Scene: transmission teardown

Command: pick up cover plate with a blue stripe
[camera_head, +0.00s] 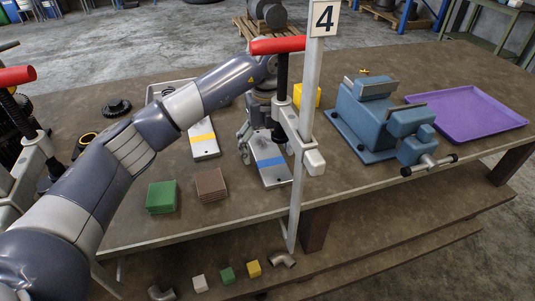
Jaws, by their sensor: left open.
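The cover plate with a blue stripe (269,172) is a light grey plate lying on the workbench near its front edge. My left gripper (262,142) points down over the far end of this plate, with its fingers spread toward the plate's two sides. The gripper is open and hides the plate's far end; I cannot tell whether the fingers touch it. A similar plate with a yellow stripe (205,149) lies to the left. My right gripper is not in view.
A red-handled clamp and post with a "4" sign (323,20) stand just right of the gripper. A blue vise (375,125) and purple tray (465,115) are further right. Green (161,197) and brown blocks (211,185) sit at the front left.

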